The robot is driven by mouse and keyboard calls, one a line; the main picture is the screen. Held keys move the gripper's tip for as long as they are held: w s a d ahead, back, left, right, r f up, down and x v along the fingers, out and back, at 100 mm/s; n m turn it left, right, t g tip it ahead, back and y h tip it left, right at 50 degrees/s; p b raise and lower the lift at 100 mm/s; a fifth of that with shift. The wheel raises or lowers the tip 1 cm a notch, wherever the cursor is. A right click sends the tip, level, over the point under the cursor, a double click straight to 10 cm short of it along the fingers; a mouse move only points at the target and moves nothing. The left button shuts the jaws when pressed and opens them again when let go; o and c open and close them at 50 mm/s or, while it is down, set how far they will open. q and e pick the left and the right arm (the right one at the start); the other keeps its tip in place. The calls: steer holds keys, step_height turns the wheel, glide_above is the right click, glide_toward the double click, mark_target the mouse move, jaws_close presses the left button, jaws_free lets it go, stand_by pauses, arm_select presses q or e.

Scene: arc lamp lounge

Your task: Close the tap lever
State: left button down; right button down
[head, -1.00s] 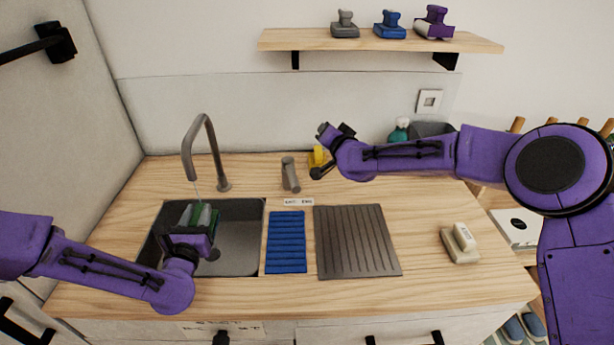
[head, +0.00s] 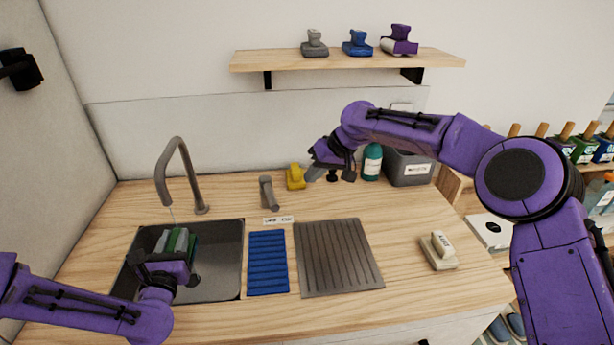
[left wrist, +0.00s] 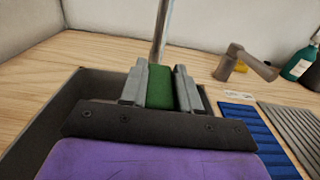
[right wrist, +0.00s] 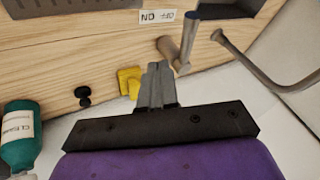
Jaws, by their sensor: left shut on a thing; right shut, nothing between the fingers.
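The tap lever (head: 265,190) is a grey post with a short handle, standing on the counter right of the sink behind a small white ON/OFF label (head: 278,220). It also shows in the right wrist view (right wrist: 168,48), just beyond my fingertips. My right gripper (head: 313,173) is shut and empty, right of the lever and apart from it in the head view. The curved grey tap (head: 178,150) has a thin stream of water under its spout. My left gripper (head: 176,240) is shut on a green block (left wrist: 160,87) over the sink (head: 222,265).
A yellow object (head: 296,177) stands behind and right of the lever, near my right gripper. A teal bottle (head: 371,163) and a grey bin (head: 410,170) stand farther right. A blue ribbed mat (head: 267,262) and a grey ribbed mat (head: 338,258) lie in front.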

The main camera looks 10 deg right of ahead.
mark_target(275, 200)
steer(key=w+a+f, duration=0.1)
steer(key=a+f, duration=0.5)
steer(key=a, duration=0.1)
steer(key=shift+w+a+f, duration=0.15)
steer(key=shift+a+f, duration=0.05)
steer(key=shift+f, duration=0.1)
steer(key=shift+s+a+m+t, duration=0.25)
steer(key=shift+a+m, duration=0.1)
steer(key=shift+a, duration=0.25)
steer(key=shift+s+a+m+t, duration=0.15)
steer(key=shift+s+a+m, duration=0.15)
steer(key=shift+a, duration=0.3)
steer(key=shift+d, duration=0.1)
